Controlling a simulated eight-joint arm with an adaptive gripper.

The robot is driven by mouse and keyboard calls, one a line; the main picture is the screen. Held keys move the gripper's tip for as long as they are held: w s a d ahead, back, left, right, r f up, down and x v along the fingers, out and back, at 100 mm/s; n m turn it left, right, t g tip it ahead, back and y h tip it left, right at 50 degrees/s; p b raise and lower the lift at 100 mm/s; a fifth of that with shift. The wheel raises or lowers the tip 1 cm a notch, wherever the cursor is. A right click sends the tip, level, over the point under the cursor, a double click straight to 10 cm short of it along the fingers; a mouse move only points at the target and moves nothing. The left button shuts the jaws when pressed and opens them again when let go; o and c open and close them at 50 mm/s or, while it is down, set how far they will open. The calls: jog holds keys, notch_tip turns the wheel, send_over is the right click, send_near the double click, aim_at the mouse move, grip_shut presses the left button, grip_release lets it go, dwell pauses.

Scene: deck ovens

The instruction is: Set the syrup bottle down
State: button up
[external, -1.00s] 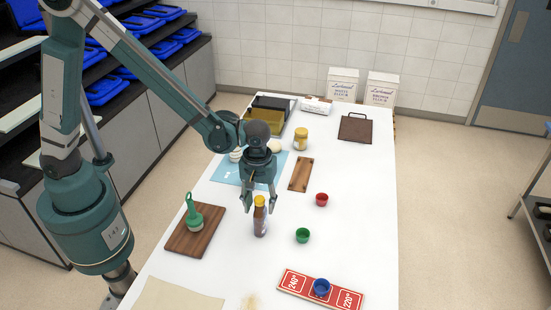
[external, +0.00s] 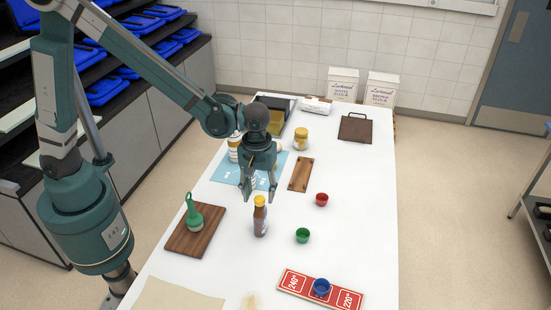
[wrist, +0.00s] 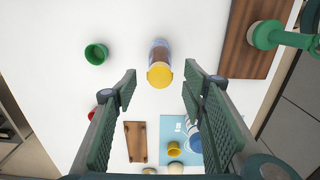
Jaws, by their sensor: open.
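The syrup bottle (external: 260,217) is brown with a yellow cap and stands upright on the white table. It also shows in the wrist view (wrist: 159,66), cap toward the camera, beyond the fingertips and midway between them. My gripper (external: 258,196) is open and empty, just behind and above the bottle in the external view. In the wrist view its two fingers (wrist: 158,85) are spread wide with clear space on both sides of the cap. I see no contact between the fingers and the bottle.
A green cup (external: 302,235) and a red cup (external: 321,199) stand right of the bottle. A wooden board (external: 190,241) with a green-handled tool (external: 194,214) lies left. A blue cup (external: 321,287) sits on a red sign board (external: 296,284). White table is bare around the bottle.

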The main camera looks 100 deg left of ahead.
dwell(0.4)
jog(key=shift+s+d+r+m, duration=0.3)
jog(key=shift+s+d+r, duration=0.05)
jog(key=shift+r, duration=0.3)
jog(key=s+d+r+m+t, duration=0.2)
jog(key=s+d+r+m, duration=0.35)
jog(key=s+r, duration=0.3)
jog(key=s+d+r+m+t, duration=0.3)
jog(key=s+d+r+m, duration=0.3)
jog(key=s, duration=0.3)
jog(key=s+d+r+m+t, duration=0.1)
jog(key=s+d+m+t, duration=0.1)
jog(key=s+m, duration=0.4)
jog(key=shift+s+d+r, duration=0.3)
jog(key=shift+s+d, duration=0.1)
jog(key=shift+s, duration=0.85)
